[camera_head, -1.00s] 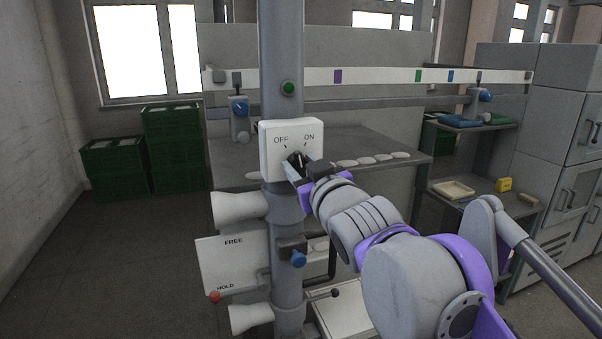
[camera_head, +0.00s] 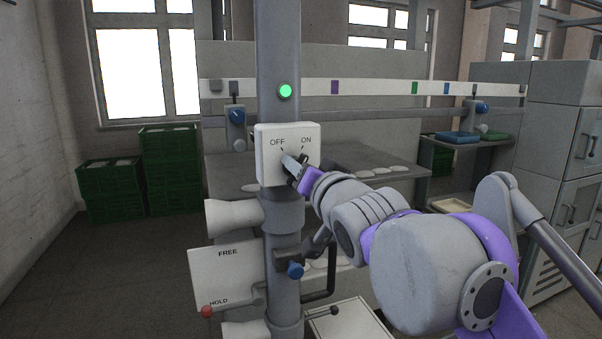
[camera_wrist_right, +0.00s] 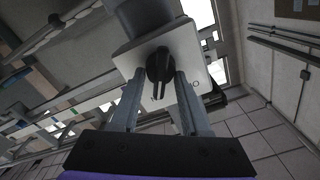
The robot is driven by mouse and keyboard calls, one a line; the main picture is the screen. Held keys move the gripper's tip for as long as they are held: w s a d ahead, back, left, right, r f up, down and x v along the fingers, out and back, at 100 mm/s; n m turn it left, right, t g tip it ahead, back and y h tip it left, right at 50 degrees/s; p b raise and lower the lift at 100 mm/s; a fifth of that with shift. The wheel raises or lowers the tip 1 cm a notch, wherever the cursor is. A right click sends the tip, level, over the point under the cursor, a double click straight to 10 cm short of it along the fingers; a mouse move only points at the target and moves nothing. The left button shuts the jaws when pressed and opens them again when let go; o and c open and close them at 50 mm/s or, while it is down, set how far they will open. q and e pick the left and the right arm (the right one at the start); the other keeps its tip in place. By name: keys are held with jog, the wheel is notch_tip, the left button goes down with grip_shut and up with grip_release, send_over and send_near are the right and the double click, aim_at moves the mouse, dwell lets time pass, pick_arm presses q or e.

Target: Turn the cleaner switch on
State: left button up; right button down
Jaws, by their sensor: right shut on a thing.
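The cleaner switch is a white box (camera_head: 268,168) on the grey column, marked OFF at upper left and ON at upper right. Its black knob (camera_wrist_right: 159,66) shows in the wrist view; in the head view my gripper covers most of it, and I cannot tell which mark it points to. My right gripper (camera_head: 297,163) is at the box front, shut on the knob, with one finger on each side (camera_wrist_right: 160,88). A round lamp (camera_head: 285,91) above the box glows bright green. My left gripper is not in view.
Below the box are a white horn-shaped part (camera_head: 232,216), a blue knob (camera_head: 295,270) and a FREE/HOLD plate (camera_head: 215,275) with a red-knobbed lever (camera_head: 207,311). A grey table (camera_head: 370,180) with pale discs stands behind. Green crates (camera_head: 170,160) stand at left.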

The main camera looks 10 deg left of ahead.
dwell(0.3)
jog(key=shift+c, duration=1.9)
grip_release()
jog(key=b+v, duration=0.1)
jog(key=v, duration=1)
jog(key=shift+b, duration=0.4)
jog(key=shift+w, duration=0.1)
